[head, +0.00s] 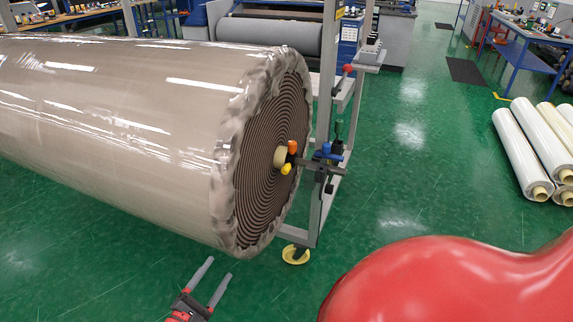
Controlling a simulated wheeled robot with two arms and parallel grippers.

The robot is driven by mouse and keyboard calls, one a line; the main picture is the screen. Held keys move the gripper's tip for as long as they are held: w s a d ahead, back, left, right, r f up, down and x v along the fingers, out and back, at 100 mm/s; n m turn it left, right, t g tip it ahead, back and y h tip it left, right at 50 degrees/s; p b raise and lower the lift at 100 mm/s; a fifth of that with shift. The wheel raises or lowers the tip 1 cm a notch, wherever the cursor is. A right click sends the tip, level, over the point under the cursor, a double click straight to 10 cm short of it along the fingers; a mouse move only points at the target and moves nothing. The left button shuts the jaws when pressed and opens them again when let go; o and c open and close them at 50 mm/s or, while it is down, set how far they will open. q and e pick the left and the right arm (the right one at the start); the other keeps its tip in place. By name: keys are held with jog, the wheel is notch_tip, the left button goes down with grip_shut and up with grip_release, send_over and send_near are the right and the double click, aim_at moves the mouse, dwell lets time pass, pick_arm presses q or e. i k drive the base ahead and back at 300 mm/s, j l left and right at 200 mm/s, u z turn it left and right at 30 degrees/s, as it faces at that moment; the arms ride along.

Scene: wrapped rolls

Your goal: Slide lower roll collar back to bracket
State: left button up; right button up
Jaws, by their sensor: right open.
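A large wrapped roll (130,130) lies horizontally across the left, its spiral end facing right. At its core (281,157) sits a collar (290,157) with orange and yellow knobs. A dark bracket (325,167) with blue parts stands just right of it on the metal frame; a dark bar runs between them. My right gripper (220,267) is open and empty, below the roll's end and well apart from the collar. My left gripper is not in view.
The grey upright frame (326,90) stands beside the roll's end, with a yellow foot (296,255) on the green floor. A red-knobbed lever (347,70) is higher on the frame. White rolls (522,152) are stacked at the right.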

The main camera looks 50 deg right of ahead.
aim_at(286, 167)
jog(key=i+l, duration=0.1)
jog(key=l, duration=0.35)
jog(key=i+l, duration=0.15)
jog(key=l, duration=0.25)
jog(key=i+l, duration=0.1)
jog(key=l, duration=0.35)
